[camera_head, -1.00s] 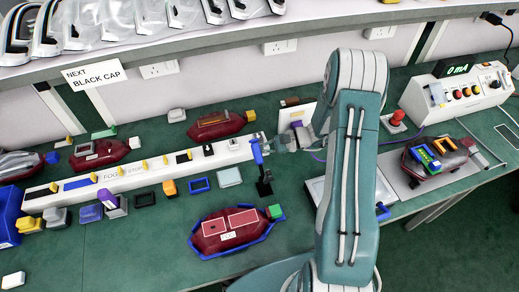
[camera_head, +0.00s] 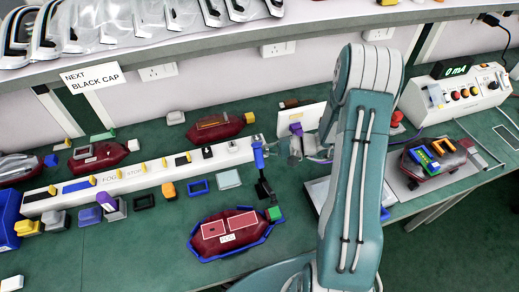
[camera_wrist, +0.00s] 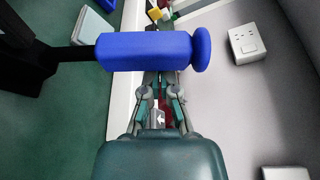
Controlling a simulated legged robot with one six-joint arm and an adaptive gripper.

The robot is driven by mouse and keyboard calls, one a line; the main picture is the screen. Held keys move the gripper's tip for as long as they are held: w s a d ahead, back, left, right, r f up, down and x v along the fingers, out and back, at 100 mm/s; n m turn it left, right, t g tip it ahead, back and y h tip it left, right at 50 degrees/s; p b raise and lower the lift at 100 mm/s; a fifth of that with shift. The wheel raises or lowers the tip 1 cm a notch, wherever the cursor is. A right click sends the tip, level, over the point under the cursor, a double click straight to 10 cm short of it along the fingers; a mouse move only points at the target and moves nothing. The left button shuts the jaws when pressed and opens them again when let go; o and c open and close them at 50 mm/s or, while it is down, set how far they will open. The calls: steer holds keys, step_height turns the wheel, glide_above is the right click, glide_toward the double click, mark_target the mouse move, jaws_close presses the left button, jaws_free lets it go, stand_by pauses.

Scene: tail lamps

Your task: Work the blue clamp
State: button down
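The blue clamp has a blue handle (camera_head: 258,155) standing upright on a black base (camera_head: 264,188), at the right end of the long white fixture strip. In the wrist view its thick blue grip (camera_wrist: 150,52) lies across the picture, with a black arm at its left. My gripper (camera_head: 293,150) is just right of the handle in the head view, with a small gap seen between them. The fingers hold nothing that I can see.
A dark red lamp (camera_head: 228,231) lies in a blue-edged holder in front of the clamp. The white strip (camera_head: 130,178) carries several yellow clips. A purple-topped piece and white panel (camera_head: 313,113) stand behind my gripper. A meter box (camera_head: 455,97) stands at the right.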

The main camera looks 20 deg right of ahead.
mark_target(257, 156)
steer(key=shift+s+r+n+t, duration=0.1)
steer(key=shift+s+r+n, duration=0.25)
steer(key=shift+s, duration=0.25)
steer(key=shift+s+r+n+t, duration=0.1)
steer(key=shift+s+r+n, duration=0.25)
steer(key=shift+s, duration=0.2)
steer(key=shift+s+r+n+t, duration=0.1)
steer(key=shift+s+r+n, duration=0.25)
steer(key=shift+s, duration=0.25)
steer(key=shift+s+y, duration=0.1)
steer(key=shift+y, duration=0.2)
